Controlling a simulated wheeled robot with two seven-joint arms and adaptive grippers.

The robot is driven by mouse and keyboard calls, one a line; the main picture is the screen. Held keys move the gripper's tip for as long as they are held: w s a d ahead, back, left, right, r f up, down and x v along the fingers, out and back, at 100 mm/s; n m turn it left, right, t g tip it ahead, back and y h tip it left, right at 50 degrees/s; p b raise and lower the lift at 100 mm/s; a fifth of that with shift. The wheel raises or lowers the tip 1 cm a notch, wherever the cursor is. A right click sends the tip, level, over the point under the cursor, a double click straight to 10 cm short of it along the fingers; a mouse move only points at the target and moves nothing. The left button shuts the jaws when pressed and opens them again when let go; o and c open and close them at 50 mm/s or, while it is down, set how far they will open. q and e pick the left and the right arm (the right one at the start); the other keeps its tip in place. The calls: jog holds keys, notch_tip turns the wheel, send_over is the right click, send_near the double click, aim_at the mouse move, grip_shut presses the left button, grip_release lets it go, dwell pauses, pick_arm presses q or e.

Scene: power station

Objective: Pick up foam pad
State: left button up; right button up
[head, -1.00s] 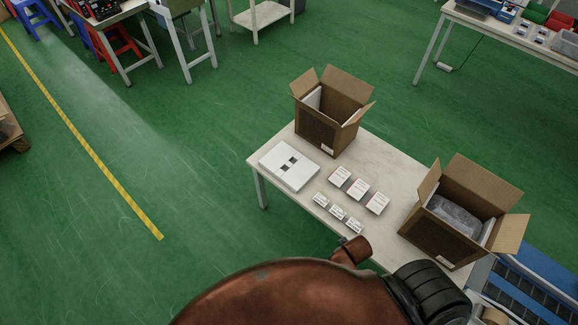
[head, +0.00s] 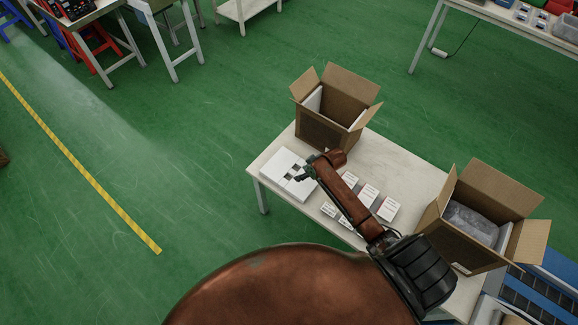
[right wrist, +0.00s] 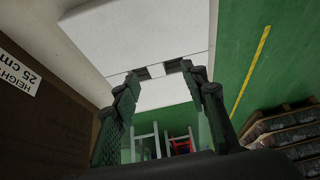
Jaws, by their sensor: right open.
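The foam pad (head: 279,166) is white and flat, with small dark square cut-outs near its middle. It lies on the left end of the pale table (head: 395,150). My right gripper (head: 306,173) is at the pad's right side in the head view and hides part of it. In the right wrist view the open fingers (right wrist: 160,76) point at the pad (right wrist: 145,35), with the cut-outs close to the fingertips. Nothing shows between the fingers, and I cannot tell if they touch the pad. My left gripper is not in view.
An open cardboard box (head: 322,132) stands just behind the pad. Another open box (head: 460,240) at the right holds a grey wrapped item (head: 470,222). Several small white boxes (head: 368,195) lie between, partly under my right arm. Green floor is clear left of the table.

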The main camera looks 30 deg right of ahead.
aim_at(293, 172)
jog(key=shift+w+d, duration=0.1)
jog(key=shift+w, duration=0.85)
jog(key=shift+w+f, duration=0.1)
jog(key=shift+w, duration=0.2)
jog(key=b+x, duration=0.1)
jog(key=x, duration=0.1)
jog(key=shift+f, duration=0.3)
jog(key=b+x, duration=0.1)
jog(key=x, duration=0.2)
jog(key=shift+w+f, duration=0.25)
jog(key=shift+f, duration=0.15)
jog(key=c, duration=0.8)
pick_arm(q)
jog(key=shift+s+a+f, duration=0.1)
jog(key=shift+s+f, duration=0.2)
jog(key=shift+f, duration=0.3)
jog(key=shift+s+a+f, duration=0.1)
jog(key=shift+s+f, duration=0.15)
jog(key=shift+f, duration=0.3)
pick_arm(e)
jog(key=shift+c, duration=1.1)
jog(key=shift+r, duration=0.1)
